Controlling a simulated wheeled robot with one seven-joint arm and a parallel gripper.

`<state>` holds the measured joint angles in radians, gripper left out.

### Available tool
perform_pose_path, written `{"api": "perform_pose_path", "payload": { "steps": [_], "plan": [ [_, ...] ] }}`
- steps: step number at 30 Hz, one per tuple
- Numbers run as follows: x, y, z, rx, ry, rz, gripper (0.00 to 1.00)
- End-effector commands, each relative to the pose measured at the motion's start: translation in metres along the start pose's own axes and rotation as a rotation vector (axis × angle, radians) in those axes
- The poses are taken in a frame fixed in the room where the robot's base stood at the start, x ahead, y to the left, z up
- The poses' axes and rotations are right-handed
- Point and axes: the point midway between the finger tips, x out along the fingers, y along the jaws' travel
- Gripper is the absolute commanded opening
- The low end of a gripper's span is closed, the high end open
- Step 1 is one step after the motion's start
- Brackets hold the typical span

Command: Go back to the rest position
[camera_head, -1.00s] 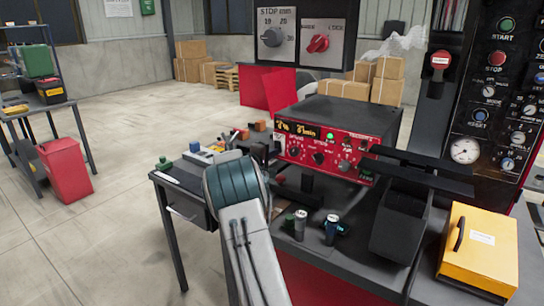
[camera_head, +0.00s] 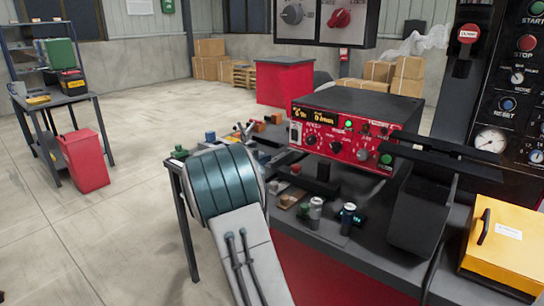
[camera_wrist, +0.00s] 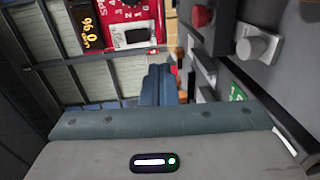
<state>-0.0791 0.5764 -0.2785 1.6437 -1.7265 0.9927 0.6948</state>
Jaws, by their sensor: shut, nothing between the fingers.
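My gripper (camera_wrist: 160,72) shows in the wrist view as blue-grey fingers shut together, with nothing between them. They stick out past the teal band and the grey housing with a small lit indicator. In the head view my arm rises from the bottom edge, its teal joint in front of the dark workbench (camera_head: 345,262); I cannot make out the gripper there. A red-fronted controller (camera_head: 350,130) with lit digits stands on the bench, just right of my arm. Part of its red front also shows at the top of the wrist view (camera_wrist: 180,8).
Two small cans (camera_head: 315,214) stand on the bench close to my arm. A black chute bin (camera_head: 425,212) and a yellow box (camera_head: 507,240) are further right. A knob panel (camera_head: 318,20) hangs above. A red bin (camera_head: 83,160) stands left; the floor between is clear.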

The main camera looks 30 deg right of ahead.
Motion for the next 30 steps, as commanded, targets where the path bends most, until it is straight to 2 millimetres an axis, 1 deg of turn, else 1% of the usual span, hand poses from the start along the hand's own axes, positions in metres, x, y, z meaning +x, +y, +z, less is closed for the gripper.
{"api": "perform_pose_path", "payload": {
  "steps": [4, 17, 20, 23, 26, 27, 29, 30],
  "plan": [
    [-0.005, -0.002, 0.001, -0.001, -0.001, -0.001, 0.00],
    [-0.004, -0.002, 0.000, -0.001, -0.001, -0.001, 0.00],
    [-0.006, 0.001, 0.004, 0.005, -0.007, -0.011, 0.00],
    [-0.014, 0.009, 0.018, 0.028, -0.033, -0.062, 0.00],
    [-0.031, 0.020, 0.046, 0.073, -0.079, -0.166, 0.00],
    [-0.041, 0.023, 0.059, 0.094, -0.099, -0.219, 0.00],
    [-0.058, 0.027, 0.079, 0.126, -0.127, -0.307, 0.00],
    [-0.071, 0.028, 0.092, 0.147, -0.143, -0.365, 0.00]
  ]
}}
